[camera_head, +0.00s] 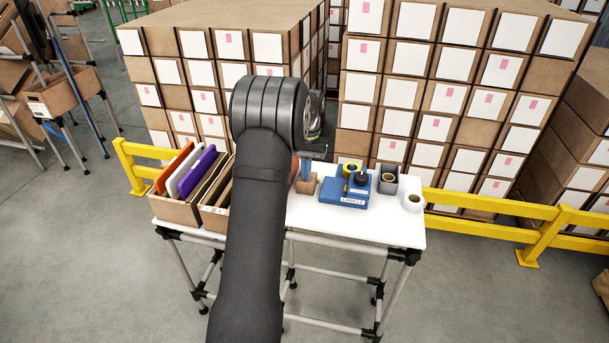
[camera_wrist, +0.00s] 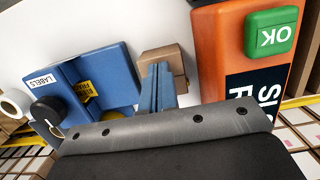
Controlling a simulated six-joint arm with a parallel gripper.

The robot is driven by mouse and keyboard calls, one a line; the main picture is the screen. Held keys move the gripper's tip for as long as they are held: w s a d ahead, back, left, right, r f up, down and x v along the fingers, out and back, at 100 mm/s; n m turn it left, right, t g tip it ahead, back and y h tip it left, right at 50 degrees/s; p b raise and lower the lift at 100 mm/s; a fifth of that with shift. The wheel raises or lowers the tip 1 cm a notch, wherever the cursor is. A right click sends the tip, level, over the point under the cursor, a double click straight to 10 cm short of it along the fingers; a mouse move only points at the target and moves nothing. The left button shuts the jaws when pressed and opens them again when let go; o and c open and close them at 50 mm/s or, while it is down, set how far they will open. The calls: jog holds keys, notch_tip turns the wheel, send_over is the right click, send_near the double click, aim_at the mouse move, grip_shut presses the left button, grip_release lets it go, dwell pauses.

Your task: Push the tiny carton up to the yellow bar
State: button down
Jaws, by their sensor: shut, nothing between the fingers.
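The tiny carton (camera_head: 306,186) is a small brown box standing on the white table, beside the blue labels box. In the wrist view the carton (camera_wrist: 167,58) is near the middle. My gripper (camera_head: 304,174) has narrow blue fingers, shut and empty. In the wrist view my gripper (camera_wrist: 158,72) overlaps the carton's near side; I cannot tell whether they touch. My arm hides part of the table.
The blue labels box (camera_head: 342,193) holds tape rolls and stands right of the carton. An orange panel with a green OK button (camera_wrist: 270,31) is right of the carton in the wrist view.

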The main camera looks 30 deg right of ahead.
jog(key=shift+w+d+r, duration=0.2)
jog(key=shift+w+d, duration=4)
jog(key=shift+w, duration=0.05)
jog(key=shift+s+a, duration=0.1)
jog(key=shift+s+a, duration=3.65)
jog(key=shift+w+d, duration=0.1)
jog(key=shift+s+a, duration=0.6)
jog(key=shift+f, duration=0.3)
jog(key=c, duration=2.1)
grip_release()
